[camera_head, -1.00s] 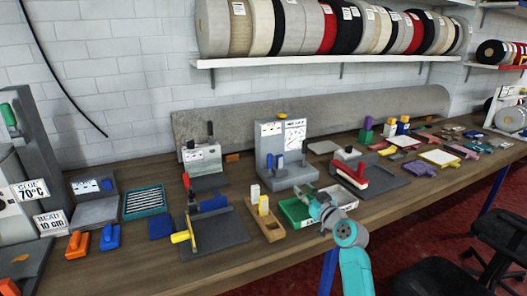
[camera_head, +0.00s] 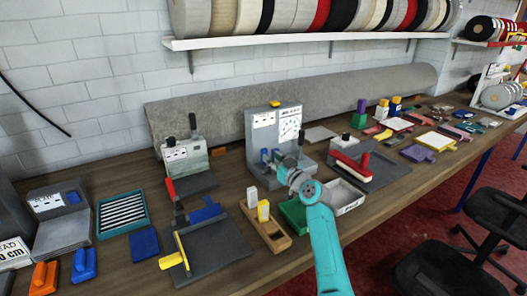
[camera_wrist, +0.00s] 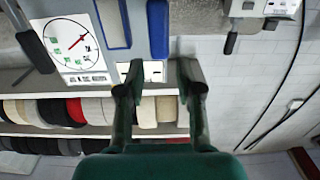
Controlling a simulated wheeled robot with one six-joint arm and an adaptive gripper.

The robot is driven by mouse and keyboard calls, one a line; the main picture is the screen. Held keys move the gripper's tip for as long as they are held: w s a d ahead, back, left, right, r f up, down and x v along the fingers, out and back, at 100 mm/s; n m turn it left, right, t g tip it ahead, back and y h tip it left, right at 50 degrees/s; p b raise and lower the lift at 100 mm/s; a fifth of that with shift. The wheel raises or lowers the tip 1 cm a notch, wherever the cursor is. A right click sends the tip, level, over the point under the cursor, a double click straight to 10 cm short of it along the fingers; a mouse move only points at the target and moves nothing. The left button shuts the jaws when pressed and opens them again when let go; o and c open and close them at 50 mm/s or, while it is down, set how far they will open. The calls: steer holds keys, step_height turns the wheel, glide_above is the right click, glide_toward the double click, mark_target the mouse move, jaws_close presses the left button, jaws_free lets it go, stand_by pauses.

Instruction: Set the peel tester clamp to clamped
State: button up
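The peel tester (camera_head: 262,130) is a grey upright machine with a round dial and blue parts (camera_head: 266,155) low on its front. A dark handle (camera_head: 301,139) stands at its right side. In the wrist view the picture is upside down: the dial (camera_wrist: 70,44), two blue bars (camera_wrist: 157,28) and a dark handle (camera_wrist: 30,45) show close up. My gripper (camera_head: 285,172) is just in front of the tester's lower front. Its fingers (camera_wrist: 160,76) are apart with nothing between them. Whether it touches the tester I cannot tell.
A red-handled tool (camera_head: 352,168) on a dark board is at right. A green tray (camera_head: 293,214) and a wooden holder with blocks (camera_head: 266,229) lie in front. A second grey device (camera_head: 184,152) with a dark lever stands at left.

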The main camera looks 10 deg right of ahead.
mark_target(266, 152)
steer(key=shift+x, duration=3.15)
jaws_close()
